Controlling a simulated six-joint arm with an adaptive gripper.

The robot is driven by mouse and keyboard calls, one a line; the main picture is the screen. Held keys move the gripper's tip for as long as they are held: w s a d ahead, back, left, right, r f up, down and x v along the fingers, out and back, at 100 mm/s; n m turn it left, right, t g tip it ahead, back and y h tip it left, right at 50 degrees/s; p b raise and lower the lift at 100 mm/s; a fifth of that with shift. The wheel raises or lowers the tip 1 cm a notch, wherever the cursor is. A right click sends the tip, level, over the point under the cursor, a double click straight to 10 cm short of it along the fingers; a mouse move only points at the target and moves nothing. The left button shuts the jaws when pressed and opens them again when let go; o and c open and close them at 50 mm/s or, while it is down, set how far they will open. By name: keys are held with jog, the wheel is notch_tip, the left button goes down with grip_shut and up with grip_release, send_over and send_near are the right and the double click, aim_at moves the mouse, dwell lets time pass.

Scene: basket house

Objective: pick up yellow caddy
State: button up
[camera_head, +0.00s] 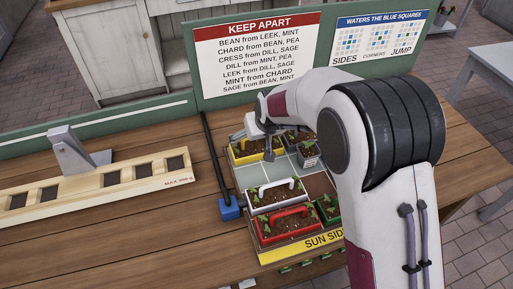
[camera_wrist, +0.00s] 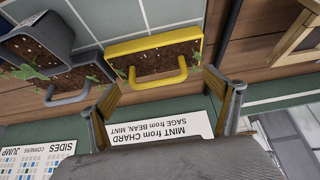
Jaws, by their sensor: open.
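The yellow caddy (camera_head: 240,157), with dark soil and green sprouts, sits at the back left of the tiled tray (camera_head: 265,257) in the head view. In the wrist view the yellow caddy (camera_wrist: 120,48) shows its arched yellow handle (camera_wrist: 163,91) toward my gripper. My gripper (camera_head: 257,136) is above the caddy in the head view and partly covers it. In the wrist view my gripper (camera_wrist: 160,82) is open, with one finger to each side of the handle. I cannot tell whether the fingers touch it.
A caddy with a white handle (camera_head: 276,186), a red caddy (camera_head: 263,237) and a grey caddy (camera_head: 309,161) share the tray. A dark rod with a blue block (camera_head: 229,209) lies left of it. Sign boards (camera_head: 258,52) rise behind.

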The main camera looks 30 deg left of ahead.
aim_at(255, 142)
jog(key=shift+x, duration=1.85)
jog(key=shift+w+d, duration=0.15)
jog(key=shift+c, duration=0.5)
jog(key=c, duration=1.3)
jog(key=shift+r, duration=0.15)
jog(key=shift+r, duration=4.9)
